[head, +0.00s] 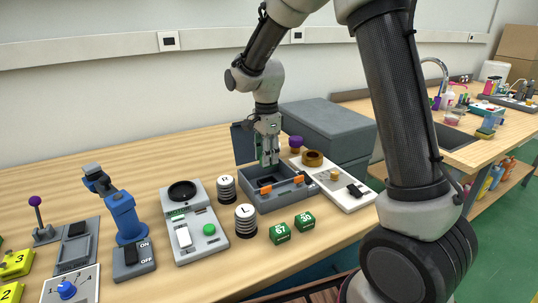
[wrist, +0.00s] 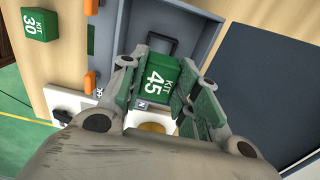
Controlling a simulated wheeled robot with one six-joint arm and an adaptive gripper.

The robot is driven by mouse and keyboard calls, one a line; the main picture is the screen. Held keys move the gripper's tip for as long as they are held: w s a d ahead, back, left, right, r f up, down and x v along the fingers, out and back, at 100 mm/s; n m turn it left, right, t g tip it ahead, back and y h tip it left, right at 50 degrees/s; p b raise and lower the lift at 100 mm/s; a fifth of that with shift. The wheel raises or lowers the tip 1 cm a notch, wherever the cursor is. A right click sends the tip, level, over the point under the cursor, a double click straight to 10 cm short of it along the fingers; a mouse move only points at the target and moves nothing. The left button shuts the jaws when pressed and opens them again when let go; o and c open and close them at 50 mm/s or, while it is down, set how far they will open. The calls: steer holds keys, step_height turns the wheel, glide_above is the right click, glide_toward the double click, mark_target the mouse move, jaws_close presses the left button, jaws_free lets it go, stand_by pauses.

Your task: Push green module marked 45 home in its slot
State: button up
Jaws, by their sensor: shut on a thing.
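The green module (wrist: 160,75) reads "KIT 45" in the wrist view. It sits between the fingers of my gripper (wrist: 162,98), which is shut on it. In the head view my gripper (head: 268,160) points down over the open grey case (head: 278,201). A dark rectangular slot outline (wrist: 150,36) shows on the case floor in the wrist view, just beyond the module's top edge in the picture. The fingers hide the module's sides. I cannot tell how deep the module stands or whether it touches the slot.
Orange latches (head: 266,190) line the case's front, and its dark lid (head: 243,143) stands open behind. Green cubes (head: 280,233) lie in front. Striped cylinders (head: 245,221) stand left. A white board (head: 352,201) lies right, and a grey box (head: 325,130) stands behind.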

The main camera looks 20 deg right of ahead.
steer(key=shift+f, duration=2.9)
steer(key=shift+f, duration=0.95)
steer(key=shift+s+f, duration=0.25)
stand_by(0.4)
steer(key=o, duration=1.1)
steer(key=shift+f, duration=0.1)
steer(key=shift+c, duration=0.2)
steer(key=shift+o, duration=0.2)
steer(key=shift+w, duration=0.1)
steer(key=shift+o, duration=0.4)
steer(key=o, duration=0.5)
steer(key=shift+w, duration=0.1)
